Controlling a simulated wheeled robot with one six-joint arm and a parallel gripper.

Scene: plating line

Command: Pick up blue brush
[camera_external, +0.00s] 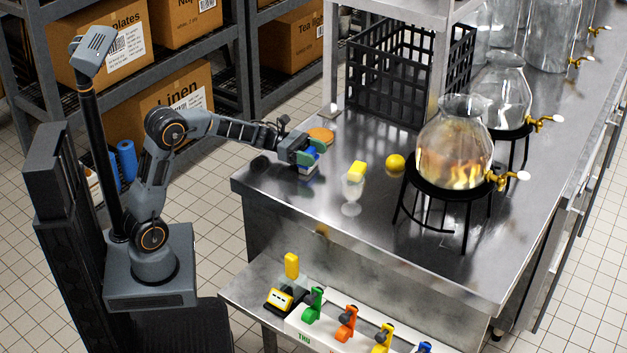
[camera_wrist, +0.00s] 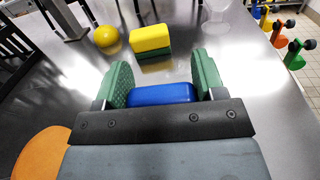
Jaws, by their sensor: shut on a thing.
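The blue brush (camera_wrist: 162,94) sits between the two green finger pads of my gripper (camera_wrist: 164,88) in the wrist view. The pads touch or nearly touch its two ends, and my gripper is shut on it. In the external view my gripper (camera_external: 310,155) is low over the left end of the steel counter (camera_external: 330,215).
An orange disc (camera_external: 320,135) lies behind my gripper. A black crate (camera_external: 400,75) and glass dispensers (camera_external: 455,145) stand farther back. Colored tools (camera_external: 346,323) line a lower shelf.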

